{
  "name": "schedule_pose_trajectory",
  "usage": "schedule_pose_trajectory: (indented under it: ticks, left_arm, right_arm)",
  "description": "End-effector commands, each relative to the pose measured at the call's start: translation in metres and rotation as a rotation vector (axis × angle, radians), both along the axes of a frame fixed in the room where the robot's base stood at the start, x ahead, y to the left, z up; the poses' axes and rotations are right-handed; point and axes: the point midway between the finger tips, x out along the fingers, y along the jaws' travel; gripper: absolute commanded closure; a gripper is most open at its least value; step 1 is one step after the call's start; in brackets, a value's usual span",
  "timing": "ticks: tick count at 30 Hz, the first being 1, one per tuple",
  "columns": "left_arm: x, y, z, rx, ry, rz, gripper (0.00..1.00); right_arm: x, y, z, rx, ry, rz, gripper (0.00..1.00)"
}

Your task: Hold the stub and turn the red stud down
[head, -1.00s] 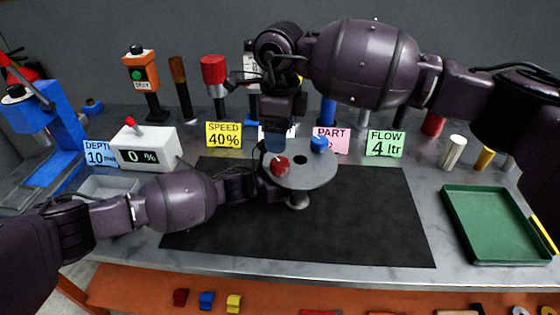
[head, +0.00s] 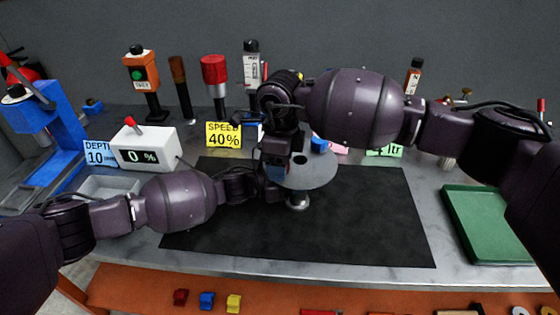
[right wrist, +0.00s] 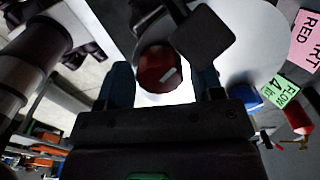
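The round grey plate (head: 318,174) stands tilted on its post above the black mat. The red stud (right wrist: 157,68), with a pale mark, shows in the right wrist view between my right gripper's fingers (right wrist: 160,85). The fingers are apart, with a gap on the right side of the stud. In the head view my right gripper (head: 273,170) points down over the plate's left side and hides the stud. The blue stud (head: 319,144) is at the plate's far edge. My left gripper (head: 262,186) is at the plate's left edge; its fingertips and the stub are hidden there.
A dark square block (right wrist: 205,38) shows beside the red stud in the right wrist view. A white box reading 0 % (head: 146,148) and a yellow SPEED sign (head: 224,134) stand left. A green tray (head: 490,225) lies right. The black mat (head: 350,235) is clear in front.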

Motion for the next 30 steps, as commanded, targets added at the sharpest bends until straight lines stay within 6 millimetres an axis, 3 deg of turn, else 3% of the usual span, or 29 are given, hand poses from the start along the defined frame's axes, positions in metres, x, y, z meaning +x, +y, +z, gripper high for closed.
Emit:
schedule_pose_trajectory:
  ticks: [1,8,19,30]
  left_arm:
    - [0.0002,-0.0003,0.0005,-0.001,0.0,0.0,1.0]
    - [0.0002,-0.0003,0.0006,-0.001,-0.001,0.0,1.0]
    - [0.0002,-0.0004,0.0007,-0.001,-0.001,0.0,1.0]
    - [0.0002,-0.0004,0.0008,-0.001,-0.001,0.0,1.0]
  right_arm:
    - [-0.0001,0.0,0.0001,0.0,0.0,0.0,0.47]
    - [-0.0001,0.0,0.0003,0.0,0.0,0.0,0.8]
    - [0.0001,-0.0002,0.0004,-0.001,0.0,-0.072,0.8]
    - [0.0001,-0.0001,0.0005,0.0,0.0,-0.365,0.8]
